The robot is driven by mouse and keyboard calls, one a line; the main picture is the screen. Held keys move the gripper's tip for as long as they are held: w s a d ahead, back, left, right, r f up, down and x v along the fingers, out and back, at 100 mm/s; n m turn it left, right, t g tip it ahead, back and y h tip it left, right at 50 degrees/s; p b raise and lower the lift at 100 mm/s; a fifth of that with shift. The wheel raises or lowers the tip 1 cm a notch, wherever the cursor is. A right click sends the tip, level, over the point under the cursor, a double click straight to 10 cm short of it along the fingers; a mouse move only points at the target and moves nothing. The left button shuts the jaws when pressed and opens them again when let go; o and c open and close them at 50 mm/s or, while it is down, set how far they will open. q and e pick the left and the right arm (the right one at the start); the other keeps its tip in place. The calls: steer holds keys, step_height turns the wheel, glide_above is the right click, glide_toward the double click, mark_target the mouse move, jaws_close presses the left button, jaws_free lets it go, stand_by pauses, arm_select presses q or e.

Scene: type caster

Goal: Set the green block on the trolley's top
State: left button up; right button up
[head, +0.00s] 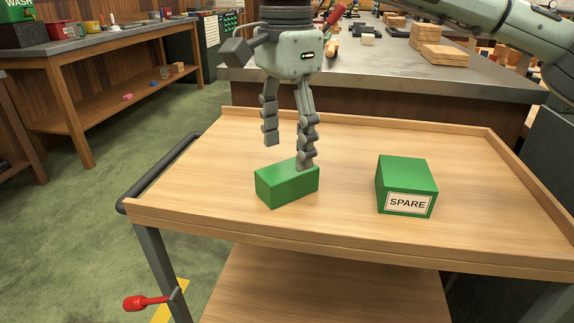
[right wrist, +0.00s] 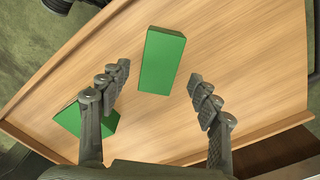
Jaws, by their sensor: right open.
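A plain green block (head: 285,187) rests on the wooden trolley top (head: 340,150), left of centre. My right gripper (head: 288,155) points down over the block with its fingers spread. One fingertip overlaps the block's back right part in the head view; I cannot tell whether it touches. The other finger hangs clear behind the block's left part. In the right wrist view the block (right wrist: 161,62) lies ahead of the open fingers (right wrist: 165,95), with nothing held between them. My left gripper is not in view.
A green box labelled SPARE (head: 406,185) stands on the trolley top, right of the block. A raised wooden rim (head: 330,226) edges the top. A workbench (head: 380,75) stands behind, carrying wooden pieces (head: 438,50). The trolley top's middle front is clear.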

mark_target(287, 169)
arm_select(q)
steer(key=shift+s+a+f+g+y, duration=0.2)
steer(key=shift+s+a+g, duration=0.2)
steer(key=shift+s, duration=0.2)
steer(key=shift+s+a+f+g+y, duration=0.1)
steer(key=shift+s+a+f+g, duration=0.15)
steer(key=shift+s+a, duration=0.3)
arm_select(e)
step_height(287, 169, up, 6)
steer(key=shift+r, duration=0.2)
